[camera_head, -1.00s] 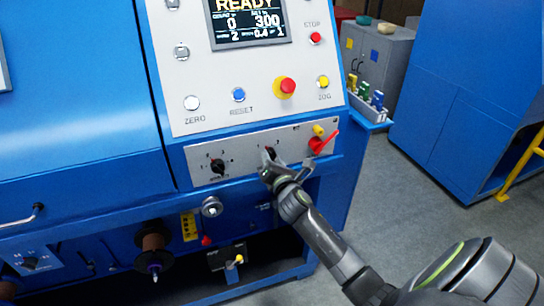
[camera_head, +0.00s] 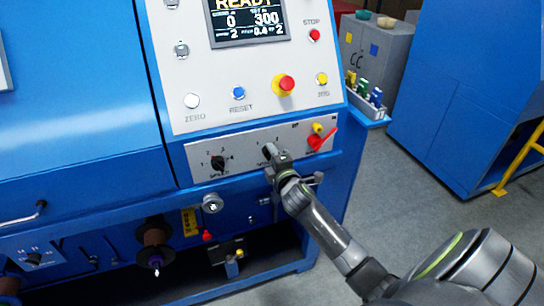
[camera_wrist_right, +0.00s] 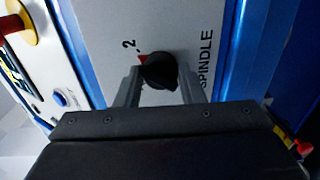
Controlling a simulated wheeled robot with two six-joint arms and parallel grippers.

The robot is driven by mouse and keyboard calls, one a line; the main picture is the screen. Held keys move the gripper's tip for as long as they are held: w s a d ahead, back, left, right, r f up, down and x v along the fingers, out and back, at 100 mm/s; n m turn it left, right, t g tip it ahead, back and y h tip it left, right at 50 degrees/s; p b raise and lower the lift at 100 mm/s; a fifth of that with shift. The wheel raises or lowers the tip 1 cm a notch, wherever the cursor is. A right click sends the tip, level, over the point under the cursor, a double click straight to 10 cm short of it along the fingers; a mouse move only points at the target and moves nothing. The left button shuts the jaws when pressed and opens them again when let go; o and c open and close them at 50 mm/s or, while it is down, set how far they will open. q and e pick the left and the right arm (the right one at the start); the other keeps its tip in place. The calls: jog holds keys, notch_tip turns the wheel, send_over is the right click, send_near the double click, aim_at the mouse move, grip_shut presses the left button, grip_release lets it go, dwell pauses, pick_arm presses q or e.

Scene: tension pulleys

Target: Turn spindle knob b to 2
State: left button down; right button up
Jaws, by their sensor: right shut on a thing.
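The spindle knob (camera_wrist_right: 159,72) is black with a red pointer mark, on a grey panel marked SPINDLE, in the right wrist view. Its red mark faces the printed 2 (camera_wrist_right: 129,44). No letter b is readable there. My right gripper (camera_wrist_right: 160,86) is shut on this knob, one finger on each side. My left gripper is not in view.
A second black knob, marked SPEED (camera_head: 218,163), sits to the left on the same panel. A red lever (camera_head: 322,139) and yellow part are close on the right. Above are the red stop knob (camera_head: 285,84), buttons and a READY display (camera_head: 248,20).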

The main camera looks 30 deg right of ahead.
jog(key=shift+m, duration=1)
jog(key=o, duration=1)
jog(key=shift+d, duration=0.15)
jog(key=b+v, duration=0.1)
jog(key=v, duration=1.6)
jog(key=shift+s+b, duration=0.3)
jog(key=shift+b, duration=0.1)
